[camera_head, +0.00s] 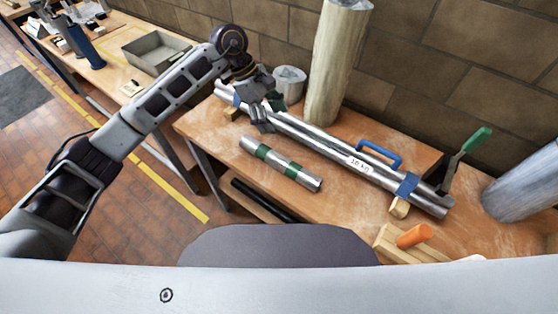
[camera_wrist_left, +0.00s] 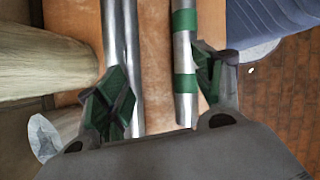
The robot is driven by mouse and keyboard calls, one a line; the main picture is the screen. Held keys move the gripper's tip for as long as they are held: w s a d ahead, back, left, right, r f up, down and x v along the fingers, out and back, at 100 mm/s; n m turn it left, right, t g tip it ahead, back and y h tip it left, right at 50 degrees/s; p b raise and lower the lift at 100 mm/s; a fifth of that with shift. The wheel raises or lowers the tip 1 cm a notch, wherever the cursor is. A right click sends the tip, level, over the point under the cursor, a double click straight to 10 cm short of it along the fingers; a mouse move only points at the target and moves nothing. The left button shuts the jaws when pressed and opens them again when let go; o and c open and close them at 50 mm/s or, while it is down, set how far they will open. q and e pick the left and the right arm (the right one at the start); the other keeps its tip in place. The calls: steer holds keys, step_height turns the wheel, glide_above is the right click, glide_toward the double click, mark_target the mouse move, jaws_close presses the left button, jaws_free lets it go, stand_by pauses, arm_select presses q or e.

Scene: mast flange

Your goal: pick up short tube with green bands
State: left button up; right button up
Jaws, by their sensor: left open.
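The short tube with green bands (camera_head: 281,164) lies on the wooden bench, a bare metal tube with two green bands. It also shows in the left wrist view (camera_wrist_left: 184,62), between my open fingers and nearer the right one. My left gripper (camera_head: 268,112) is open and empty above the back left part of the bench, near the long tubes. In the left wrist view its green-padded fingers (camera_wrist_left: 158,98) are spread on both sides of the short tube and the long tubes. I cannot tell the height above the tube. My right gripper is not in view.
A bundle of long metal tubes (camera_head: 320,143) with a blue handle (camera_head: 379,154) lies behind the short tube on wooden blocks. A pale upright column (camera_head: 336,70) and a grey roll (camera_head: 290,82) stand behind it. An orange-handled tool (camera_head: 413,236) lies at the front right.

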arm_select(q)
steer(key=shift+s+a+f+m+g+y, duration=0.2)
steer(key=shift+s+a+m+y, duration=0.2)
steer(key=shift+a+m, duration=0.2)
steer(key=shift+s+a+f+m+g+y, duration=0.2)
steer(key=shift+s+a+m+y, duration=0.2)
steer(key=shift+a+m, duration=0.2)
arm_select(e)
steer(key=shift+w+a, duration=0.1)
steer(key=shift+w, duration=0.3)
arm_select(q)
steer(key=p, duration=0.1)
glide_above(278, 156)
steer(key=w+a, duration=0.1)
steer(key=a, duration=0.1)
steer(key=f, duration=0.7)
steer(key=shift+w+d, duration=0.15)
steer(key=shift+w, duration=0.05)
steer(key=shift+d+f, duration=0.1)
steer(key=shift+f, duration=0.25)
steer(key=shift+s, duration=0.1)
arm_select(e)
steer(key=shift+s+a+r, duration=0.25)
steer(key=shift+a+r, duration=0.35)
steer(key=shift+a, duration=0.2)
